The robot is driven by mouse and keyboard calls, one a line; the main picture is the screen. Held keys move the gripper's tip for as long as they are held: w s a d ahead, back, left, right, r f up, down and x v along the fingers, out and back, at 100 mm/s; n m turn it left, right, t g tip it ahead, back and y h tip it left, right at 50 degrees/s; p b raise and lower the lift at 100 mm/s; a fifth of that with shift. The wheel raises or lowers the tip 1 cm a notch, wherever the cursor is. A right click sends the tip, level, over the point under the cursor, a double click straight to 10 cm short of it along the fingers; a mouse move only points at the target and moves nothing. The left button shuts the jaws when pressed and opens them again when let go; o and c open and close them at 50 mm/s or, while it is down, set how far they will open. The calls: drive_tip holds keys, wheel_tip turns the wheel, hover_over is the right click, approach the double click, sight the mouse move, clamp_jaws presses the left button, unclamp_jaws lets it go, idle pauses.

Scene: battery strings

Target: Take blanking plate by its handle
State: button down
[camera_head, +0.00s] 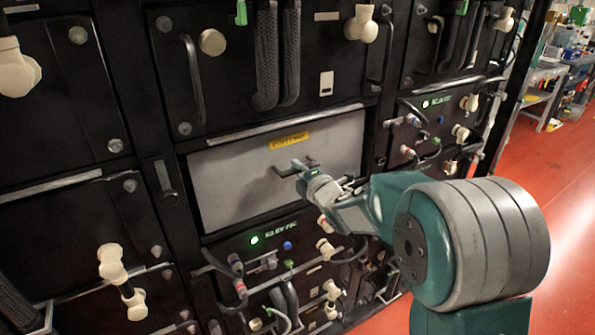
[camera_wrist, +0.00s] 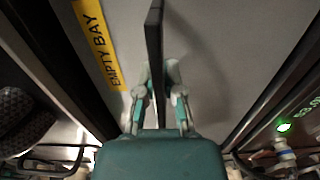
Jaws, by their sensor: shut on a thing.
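The blanking plate (camera_head: 240,180) is a flat grey panel set in the rack bay in the head view, with a yellow label (camera_head: 289,141) near its top. In the wrist view the plate (camera_wrist: 215,60) fills the middle, and the label (camera_wrist: 97,40) reads "EMPTY BAY". A dark handle (camera_head: 283,173) stands out from the plate; in the wrist view the handle (camera_wrist: 154,45) runs up from between the fingers. My gripper (camera_head: 306,177) is at the handle, and in the wrist view the gripper (camera_wrist: 158,95) is shut on it, one finger on each side.
Battery modules with cables and pale connectors surround the bay. A module with a green light (camera_head: 254,240) sits directly below, and another lit module (camera_head: 435,101) is to the right. Thick black cables (camera_head: 277,60) hang above. Open red floor (camera_head: 545,220) lies at the right.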

drive_tip(key=shift+r, duration=0.25)
drive_tip(key=shift+s+d, duration=0.1)
drive_tip(key=v, duration=1.3)
drive_tip(key=shift+s+d, duration=0.2)
drive_tip(key=shift+s, duration=0.1)
idle(2.2)
